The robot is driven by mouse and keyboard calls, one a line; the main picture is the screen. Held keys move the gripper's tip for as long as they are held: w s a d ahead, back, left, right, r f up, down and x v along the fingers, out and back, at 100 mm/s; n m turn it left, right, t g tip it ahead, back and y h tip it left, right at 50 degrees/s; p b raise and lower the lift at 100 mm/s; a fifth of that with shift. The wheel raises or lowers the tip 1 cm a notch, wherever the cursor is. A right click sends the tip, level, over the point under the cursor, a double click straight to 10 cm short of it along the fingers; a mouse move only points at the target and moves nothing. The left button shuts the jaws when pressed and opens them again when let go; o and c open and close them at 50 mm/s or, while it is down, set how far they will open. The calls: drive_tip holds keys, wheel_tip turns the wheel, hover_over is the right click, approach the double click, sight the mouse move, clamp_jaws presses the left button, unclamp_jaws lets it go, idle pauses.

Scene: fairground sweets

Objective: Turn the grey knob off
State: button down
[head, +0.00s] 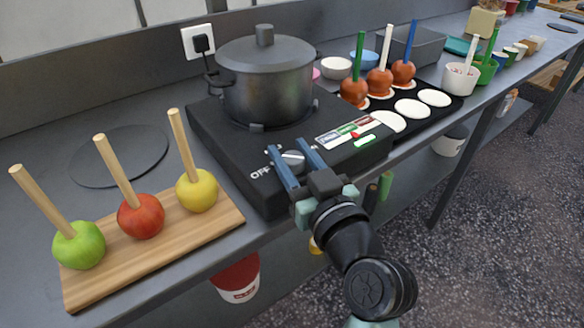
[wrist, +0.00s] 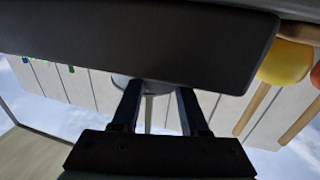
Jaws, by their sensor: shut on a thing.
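The grey knob (head: 293,158) is on the front right part of the black hot plate (head: 225,165), to the right of the white OFF marking (head: 260,174). My gripper (head: 286,150) has its two blue fingers on either side of the knob and is shut on it. In the wrist view the knob (wrist: 148,86) shows between the fingers of my gripper (wrist: 159,90), partly hidden. A white mark runs across the knob's top; its exact pointing is hard to tell. A coloured scale (head: 348,131) and a lit green indicator (head: 365,141) are on the plate's right.
A dark lidded pot (head: 265,80) stands on the hot plate. A wooden board (head: 185,240) with a green, a red and a yellow apple on sticks lies at left. A black tray (head: 440,113) with caramel apples and white discs is at right. A socket (head: 200,42) is behind.

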drive_tip(key=y+b, duration=0.1)
drive_tip(key=n+g+y+b, duration=0.1)
drive_tip(key=f+n+y+b, duration=0.1)
drive_tip(key=shift+d+g, duration=0.25)
drive_tip(key=shift+g, duration=0.15)
drive_tip(key=shift+s+r+n+g+y+b, duration=0.1)
drive_tip(key=shift+n+g+y+b, duration=0.8)
drive_tip(key=shift+n+g+y, duration=0.35)
drive_tip(key=shift+r+n+g+y+b, duration=0.1)
drive_tip(key=shift+n+g+y+b, duration=0.8)
drive_tip(key=shift+n+g+y, duration=0.35)
drive_tip(key=shift+a+g, duration=0.1)
drive_tip(key=shift+g, duration=0.2)
drive_tip(key=c, duration=0.6)
unclamp_jaws()
drive_tip(key=shift+o, duration=0.9)
drive_tip(key=shift+r, duration=0.2)
drive_tip(key=p+v, duration=0.1)
drive_tip(key=v, duration=1.2)
drive_tip(key=shift+f+p, duration=0.25)
drive_tip(key=shift+p, duration=0.05)
